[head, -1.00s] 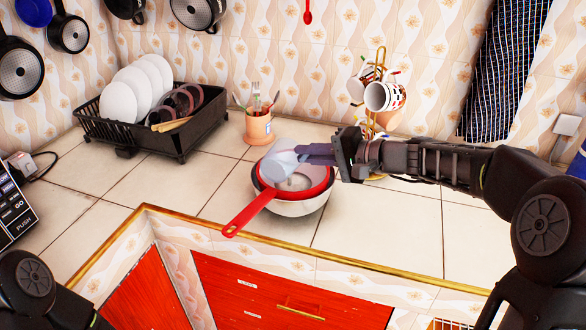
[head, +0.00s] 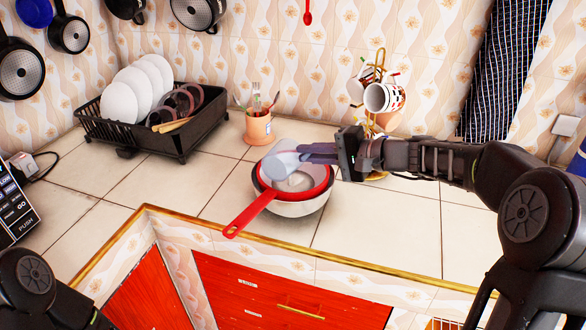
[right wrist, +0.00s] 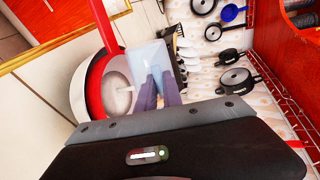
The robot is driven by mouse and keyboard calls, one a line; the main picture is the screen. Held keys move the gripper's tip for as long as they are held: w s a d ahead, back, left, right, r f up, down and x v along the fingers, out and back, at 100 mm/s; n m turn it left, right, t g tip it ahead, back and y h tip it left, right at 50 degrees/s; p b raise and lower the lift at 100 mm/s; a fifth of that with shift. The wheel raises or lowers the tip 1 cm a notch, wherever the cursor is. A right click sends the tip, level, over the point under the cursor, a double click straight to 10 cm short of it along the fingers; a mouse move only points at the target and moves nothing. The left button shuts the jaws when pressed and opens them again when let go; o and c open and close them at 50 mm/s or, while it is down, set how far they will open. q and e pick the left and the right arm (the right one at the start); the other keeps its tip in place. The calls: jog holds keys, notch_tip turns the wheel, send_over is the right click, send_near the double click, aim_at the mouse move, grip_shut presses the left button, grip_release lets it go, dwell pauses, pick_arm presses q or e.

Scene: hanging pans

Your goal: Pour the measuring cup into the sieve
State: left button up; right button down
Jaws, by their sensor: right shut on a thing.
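The red sieve (head: 254,210) rests in a white bowl (head: 302,209) on the counter, its handle pointing toward the front edge. The measuring cup (head: 281,166), pale and see-through, is tilted over the sieve's left-rear part. My right gripper (head: 305,153) comes from the right and is shut on the cup. The right wrist view also shows the cup (right wrist: 151,62), held between the purple fingers (right wrist: 158,92) beside the red sieve rim (right wrist: 95,88). A pale round patch lies in the sieve. Whether anything is still in the cup I cannot tell. My left gripper is out of view.
A black dish rack (head: 178,136) with white plates stands at the left rear. A utensil pot (head: 258,128) is behind the bowl, and a mug stand (head: 379,63) is behind my right gripper. The front counter is clear on both sides of the bowl.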

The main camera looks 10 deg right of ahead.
jog(key=shift+w+d+r+m+y+p, duration=0.25)
jog(key=shift+w+d+m+p, duration=0.3)
jog(key=shift+m+p, duration=0.45)
dwell(0.6)
jog(key=shift+w+d+m+g+y+p, duration=0.45)
jog(key=shift+w+d+m+p, duration=0.45)
jog(key=shift+p, duration=0.5)
dwell(0.6)
jog(key=shift+w+d+f+m+g+y+p, duration=0.15)
jog(key=shift+w+d+m+y+p, duration=0.1)
jog(key=shift+m+p, duration=0.3)
jog(key=shift+w+d+f+m+g+y+p, duration=0.15)
jog(key=shift+w+m+p, duration=0.1)
jog(key=shift+m+p, duration=0.3)
jog(key=s+n+b, duration=0.1)
jog(key=s+a+n+h+b, duration=0.1)
jog(key=b, duration=0.1)
jog(key=shift+a+r+n, duration=0.15)
jog(key=shift+a+n, duration=0.1)
jog(key=shift+n, duration=0.05)
